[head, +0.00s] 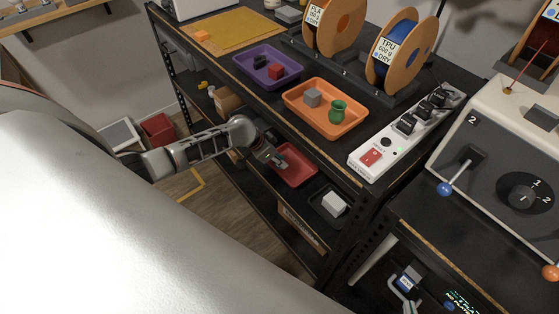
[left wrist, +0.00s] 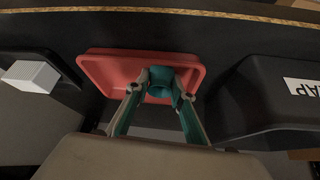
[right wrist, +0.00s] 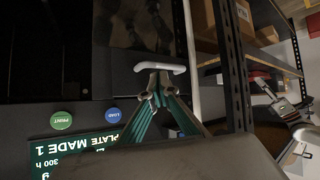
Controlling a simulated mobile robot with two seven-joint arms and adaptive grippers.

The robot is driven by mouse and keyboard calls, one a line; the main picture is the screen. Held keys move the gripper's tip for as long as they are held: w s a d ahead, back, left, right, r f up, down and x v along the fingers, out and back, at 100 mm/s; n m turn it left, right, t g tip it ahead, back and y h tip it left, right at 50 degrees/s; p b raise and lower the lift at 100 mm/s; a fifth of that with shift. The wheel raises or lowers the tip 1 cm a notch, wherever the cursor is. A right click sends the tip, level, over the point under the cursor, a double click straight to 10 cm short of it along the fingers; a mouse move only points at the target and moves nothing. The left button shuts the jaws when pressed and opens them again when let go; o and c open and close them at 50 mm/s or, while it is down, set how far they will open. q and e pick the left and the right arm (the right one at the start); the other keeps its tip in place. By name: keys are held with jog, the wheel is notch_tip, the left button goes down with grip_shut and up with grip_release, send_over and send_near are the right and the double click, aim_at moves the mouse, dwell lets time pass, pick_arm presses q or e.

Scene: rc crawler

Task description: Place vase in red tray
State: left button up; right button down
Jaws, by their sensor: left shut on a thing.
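The red tray (head: 297,177) lies on the lower shelf of the black rack; it also shows in the left wrist view (left wrist: 98,66). My left gripper (head: 273,158) is at the tray, its fingers (left wrist: 164,92) shut on a teal vase-like object (left wrist: 161,77) with a round dark opening. Its lower part is hidden, and I cannot tell if it touches the tray. A green vase (head: 337,112) stands in the orange tray (head: 318,123) on the rack top. My right gripper (right wrist: 158,88) is shut just by a white handle (right wrist: 160,67), with no object visible between its fingertips.
A grey cube (head: 312,97) shares the orange tray. A purple tray (head: 250,58) is beside it. A white block (head: 334,203) sits in a black tray right of the red tray. The rack top overhangs the lower shelf. A power strip (head: 400,135) lies along the top's right end.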

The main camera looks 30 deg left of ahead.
pick_arm(q)
jog(key=o, duration=0.8)
pick_arm(e)
jog(key=shift+r, duration=0.15)
jog(key=shift+w+r, duration=0.1)
jog(key=shift+r, duration=0.05)
pick_arm(q)
jog(key=p+v, duration=0.3)
jog(key=v, duration=0.8)
jog(key=s+d+f+t+h, duration=0.1)
jog(key=s+d+f, duration=0.1)
jog(key=s+d, duration=0.4)
jog(key=s+d+f+t, duration=0.1)
jog(key=s+d+f, duration=0.25)
jog(key=d, duration=0.45)
jog(key=s+d+r+t, duration=0.1)
jog(key=s, duration=0.2)
jog(key=s+d+r+n+t, duration=0.1)
jog(key=s, duration=0.3)
jog(key=s+d+r+t+y, duration=0.1)
jog(key=s+r, duration=0.1)
jog(key=s, duration=0.2)
jog(key=shift+s+d+n+t, duration=0.1)
jog(key=shift+d+n+t, duration=0.15)
jog(key=shift+n+t, duration=0.05)
pick_arm(e)
jog(key=r, duration=0.4)
jog(key=shift+w, duration=0.35)
